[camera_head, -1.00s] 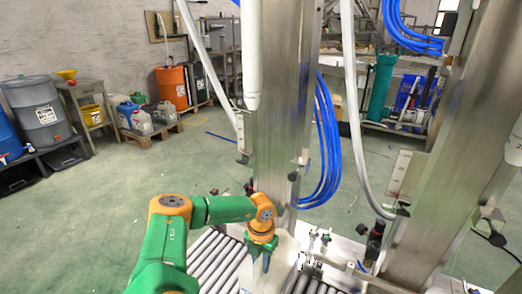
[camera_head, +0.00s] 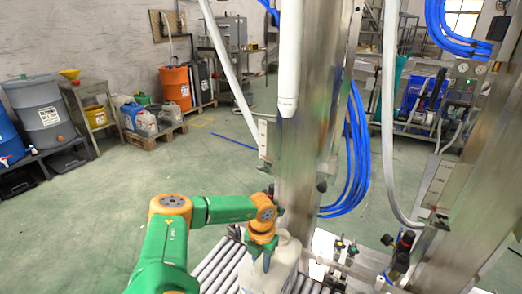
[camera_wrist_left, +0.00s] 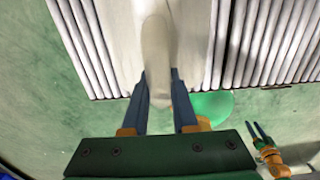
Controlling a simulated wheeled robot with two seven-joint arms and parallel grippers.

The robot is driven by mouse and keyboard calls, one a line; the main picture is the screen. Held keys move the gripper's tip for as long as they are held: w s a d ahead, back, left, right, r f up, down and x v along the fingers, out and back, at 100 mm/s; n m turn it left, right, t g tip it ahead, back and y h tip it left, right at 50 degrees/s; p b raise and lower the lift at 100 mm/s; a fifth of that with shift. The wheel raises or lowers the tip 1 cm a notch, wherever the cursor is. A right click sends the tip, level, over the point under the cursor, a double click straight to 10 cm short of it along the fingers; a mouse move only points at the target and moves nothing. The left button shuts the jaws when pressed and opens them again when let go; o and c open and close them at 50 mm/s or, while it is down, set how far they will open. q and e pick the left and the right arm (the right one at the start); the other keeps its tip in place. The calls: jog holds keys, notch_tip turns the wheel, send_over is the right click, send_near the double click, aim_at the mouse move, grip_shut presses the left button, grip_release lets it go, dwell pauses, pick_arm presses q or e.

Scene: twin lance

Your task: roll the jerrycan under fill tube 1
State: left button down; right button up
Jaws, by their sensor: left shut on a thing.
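The jerrycan (camera_head: 272,275) is a whitish plastic can standing on the roller conveyor, low in the head view and partly cut off by the frame. My left gripper (camera_head: 264,260) is at its top, with its fingers shut around the pale handle (camera_wrist_left: 158,50) in the left wrist view. A white fill tube (camera_head: 289,60) hangs in front of the near steel column, its lower end well above the can and a little right of it in the picture. No tube number is readable. My right gripper (camera_wrist_left: 258,132) shows small in the left wrist view, its fingers apart and empty.
The roller conveyor (camera_head: 215,265) runs beside the steel column (camera_head: 312,150). A second pale tube (camera_head: 389,110) and blue hoses (camera_head: 354,150) hang to the right. Valves and fittings (camera_head: 340,248) stand right of the can. Drums and a pallet stand far left; the green floor between is clear.

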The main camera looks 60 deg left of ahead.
pick_arm(q)
jog(key=shift+s+a, duration=0.1)
jog(key=shift+a, duration=0.15)
jog(key=shift+d, duration=0.1)
jog(key=c, duration=0.6)
grip_release()
